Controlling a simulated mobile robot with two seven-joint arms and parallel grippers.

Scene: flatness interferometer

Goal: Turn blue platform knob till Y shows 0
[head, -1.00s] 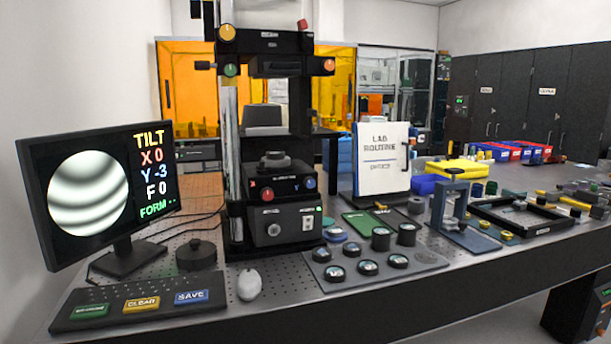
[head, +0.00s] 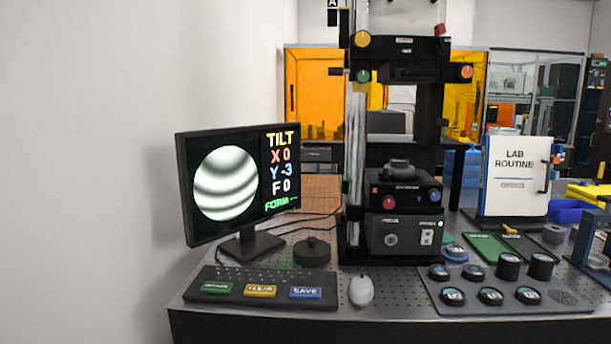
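The blue platform knob (head: 435,197) is on the right of the front face of the interferometer's platform (head: 405,191), beside a blue Y mark. A red knob (head: 389,203) is on the left of the same face, by a red X mark. The monitor (head: 239,183) at the left reads TILT, X 0, Y -3, F 0 and a FORM line, next to a round picture of curved dark and light fringes. Neither of my grippers is in view.
A keyboard (head: 262,288) with green, yellow and blue keys, a white mouse (head: 361,290) and a dark round puck (head: 311,252) lie before the instrument. A tray of several round pieces (head: 490,297) and a Lab Routine board (head: 516,175) stand to the right.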

